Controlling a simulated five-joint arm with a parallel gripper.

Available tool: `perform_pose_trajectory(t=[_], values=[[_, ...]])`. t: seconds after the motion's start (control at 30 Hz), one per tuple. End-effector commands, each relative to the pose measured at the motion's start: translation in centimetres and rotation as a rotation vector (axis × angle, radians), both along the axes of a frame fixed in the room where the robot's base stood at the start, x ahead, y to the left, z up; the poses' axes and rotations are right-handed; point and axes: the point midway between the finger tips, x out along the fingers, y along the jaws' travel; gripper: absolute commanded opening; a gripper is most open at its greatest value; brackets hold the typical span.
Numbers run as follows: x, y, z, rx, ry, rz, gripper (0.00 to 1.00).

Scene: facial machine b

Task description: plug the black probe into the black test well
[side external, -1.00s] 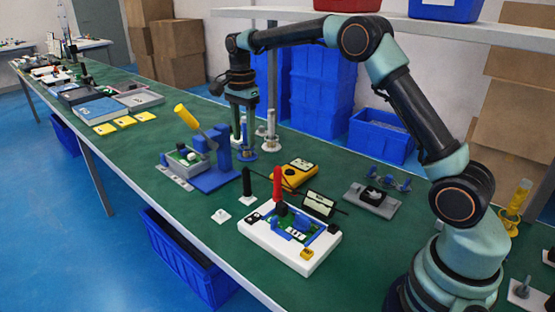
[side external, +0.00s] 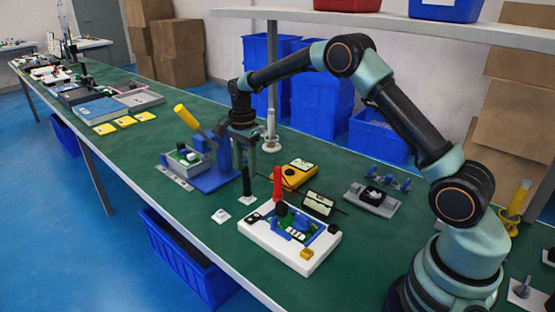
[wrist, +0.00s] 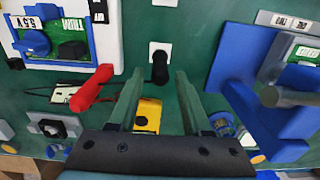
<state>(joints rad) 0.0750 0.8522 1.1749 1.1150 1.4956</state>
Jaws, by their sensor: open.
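The black probe (side external: 246,182) stands upright in a small white base (side external: 247,200) on the green bench. In the wrist view the probe (wrist: 160,70) shows between and just beyond the fingertips of my gripper (wrist: 155,80). My gripper (side external: 245,164) is open and empty, pointing down, its fingertips close to the probe's top; I cannot tell whether they touch it. A white board (side external: 262,235) with a green panel lies in front and to the right. Small black fittings (wrist: 98,14) sit along its edge; which is the black test well I cannot tell for sure.
A red probe (side external: 277,186) stands upright by the board, near the black probe. A yellow meter (side external: 296,173) is behind it. A blue fixture with a yellow handle (side external: 187,117) is left of my gripper. A small white pad (side external: 221,216) lies in front, with bare bench around it.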

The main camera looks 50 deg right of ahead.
Motion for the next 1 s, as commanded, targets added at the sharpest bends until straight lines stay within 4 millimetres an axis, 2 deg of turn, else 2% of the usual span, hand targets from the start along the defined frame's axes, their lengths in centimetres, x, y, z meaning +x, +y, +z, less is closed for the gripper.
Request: perform_pose_trajectory(t=[0.4,0.47,0.67,0.87,1.0], values=[[0.0,0.0,-0.6,0.0,-0.001,0.0,0.49],[0.0,0.0,-0.6,0.0,-0.001,0.0,0.39],[0.0,0.0,-0.6,0.0,-0.001,0.0,0.01],[0.0,0.0,-0.1,0.0,-0.002,0.0,0.0],[0.1,0.0,2.2,0.0,-0.006,0.0,0.0]])
